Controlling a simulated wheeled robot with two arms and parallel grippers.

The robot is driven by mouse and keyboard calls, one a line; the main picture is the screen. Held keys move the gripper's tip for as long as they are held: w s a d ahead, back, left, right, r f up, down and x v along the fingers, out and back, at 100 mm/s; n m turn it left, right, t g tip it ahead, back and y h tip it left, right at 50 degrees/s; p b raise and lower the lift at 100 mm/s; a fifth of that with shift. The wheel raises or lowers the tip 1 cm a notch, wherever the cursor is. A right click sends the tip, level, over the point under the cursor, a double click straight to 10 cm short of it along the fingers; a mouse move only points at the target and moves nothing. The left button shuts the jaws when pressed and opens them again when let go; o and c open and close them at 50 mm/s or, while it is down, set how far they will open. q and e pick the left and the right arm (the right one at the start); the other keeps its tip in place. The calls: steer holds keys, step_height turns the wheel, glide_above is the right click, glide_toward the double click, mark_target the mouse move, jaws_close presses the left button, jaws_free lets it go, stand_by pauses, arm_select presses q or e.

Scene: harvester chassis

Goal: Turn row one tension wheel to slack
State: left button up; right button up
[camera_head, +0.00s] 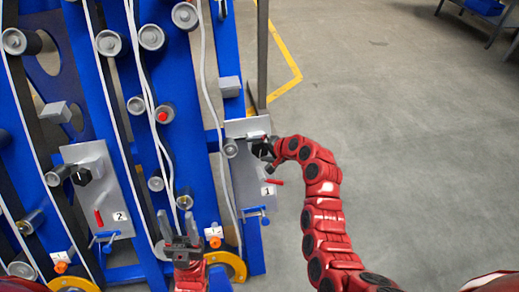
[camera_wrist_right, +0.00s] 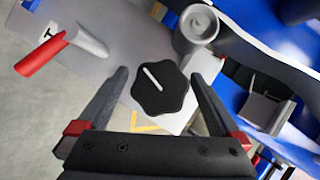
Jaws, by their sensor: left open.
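The row one plate (camera_head: 243,185), grey and marked 1, is on the blue frame near the middle of the head view. Its black lobed tension wheel (camera_wrist_right: 155,95) with a white pointer line shows in the right wrist view; in the head view my gripper largely hides it. My right gripper (camera_head: 262,149) is at the upper part of the plate. In the wrist view its two fingers stand open on either side of the wheel, with a gap at the left finger. My left gripper (camera_head: 177,222) is open and empty, fingers up, in front of the frame's lower part.
A red lever (camera_wrist_right: 42,55) and a grey roller (camera_wrist_right: 197,25) sit beside the wheel. A second plate (camera_head: 122,190), marked 2, carries another black wheel (camera_head: 82,176) to the left. White belts and rollers cover the frame.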

steer(key=shift+d, duration=0.1)
steer(key=p+v, duration=0.1)
steer(key=v, duration=1.6)
steer(key=shift+s, duration=0.25)
steer(key=shift+r, duration=0.1)
